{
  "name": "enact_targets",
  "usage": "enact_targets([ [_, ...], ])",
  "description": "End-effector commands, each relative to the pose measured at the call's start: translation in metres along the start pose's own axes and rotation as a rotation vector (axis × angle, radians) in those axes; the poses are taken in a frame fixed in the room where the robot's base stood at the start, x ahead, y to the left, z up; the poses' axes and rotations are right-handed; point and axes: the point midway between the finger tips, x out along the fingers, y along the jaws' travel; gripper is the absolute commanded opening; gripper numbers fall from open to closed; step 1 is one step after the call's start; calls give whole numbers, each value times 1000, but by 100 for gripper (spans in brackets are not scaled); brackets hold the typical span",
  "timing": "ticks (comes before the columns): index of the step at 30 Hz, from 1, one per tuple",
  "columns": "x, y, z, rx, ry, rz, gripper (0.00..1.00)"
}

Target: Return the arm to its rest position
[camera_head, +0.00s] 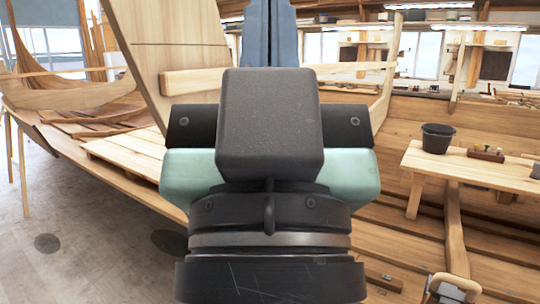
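My arm's end fills the middle of the view, close to the camera and seen from behind. My gripper (268,130) shows as a dark block with black side parts and pale green housing around it. No part of the arm is seen touching the boat or the bench.
A wooden boat hull (85,120) with planks stands at left over a grey floor (75,240). At right, a wooden bench (465,168) carries a black bucket (437,138) and a small tool box (486,153). A wooden-handled item (453,288) lies at lower right. Open floor shows at lower left.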

Motion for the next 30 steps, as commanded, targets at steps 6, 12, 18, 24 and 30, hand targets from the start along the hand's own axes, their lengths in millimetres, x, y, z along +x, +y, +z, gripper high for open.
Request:
enact_targets([
  [6,60,0,-57,1,0,-1,0],
  [12,95,0,-90,1,0,-1,0],
  [18,109,0,-103,1,-1,-1,0],
  [24,109,0,-103,1,0,-1,0],
  [30,108,0,-102,1,0,-1,0],
])
